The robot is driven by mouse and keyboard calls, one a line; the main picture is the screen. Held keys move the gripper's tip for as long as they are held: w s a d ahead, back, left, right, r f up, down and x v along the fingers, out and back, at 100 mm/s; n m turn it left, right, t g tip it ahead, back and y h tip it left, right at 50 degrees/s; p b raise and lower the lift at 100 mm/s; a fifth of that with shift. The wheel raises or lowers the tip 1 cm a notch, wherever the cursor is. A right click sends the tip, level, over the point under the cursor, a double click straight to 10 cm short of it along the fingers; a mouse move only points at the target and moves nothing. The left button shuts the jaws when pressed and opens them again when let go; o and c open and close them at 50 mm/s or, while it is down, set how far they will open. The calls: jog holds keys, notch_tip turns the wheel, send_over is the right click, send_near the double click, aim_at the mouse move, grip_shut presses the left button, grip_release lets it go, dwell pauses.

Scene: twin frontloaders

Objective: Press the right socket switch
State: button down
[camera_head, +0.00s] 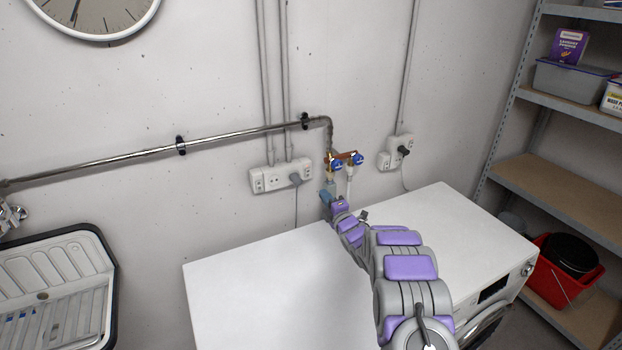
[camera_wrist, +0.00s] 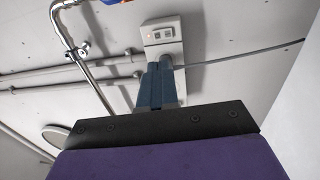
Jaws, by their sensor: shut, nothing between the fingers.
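A wide white wall socket unit (camera_head: 280,178) sits above the left washer, with a grey plug in it. A smaller socket unit (camera_head: 389,160) with a dark plug sits further right, past the valves. In the wrist view the wide unit's end plate (camera_wrist: 163,32) shows a small switch with a red light. My gripper (camera_head: 327,191) is just right of the wide unit in the head view. Its blue-grey fingers (camera_wrist: 160,68) are shut and empty, in front of the unit and covering part of it. I cannot tell whether they touch it.
Blue-handled valves (camera_head: 345,161) and a metal pipe (camera_head: 240,134) are close above my gripper. White machine tops (camera_head: 235,275) lie below my arm. A plug cable (camera_wrist: 245,53) hangs from the wide unit. A shelf rack (camera_head: 560,185) stands at right, a sink (camera_head: 60,285) at left.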

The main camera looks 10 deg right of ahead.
send_near(308, 172)
jog(key=shift+b+x, duration=0.45)
jog(key=shift+x, duration=2.1)
jog(key=shift+w+a, duration=0.1)
jog(key=shift+w, duration=0.1)
jog(key=shift+w+a+r, duration=0.15)
jog(key=shift+w+r, duration=0.05)
jog(key=shift+w, duration=0.4)
jog(key=shift+w, duration=0.1)
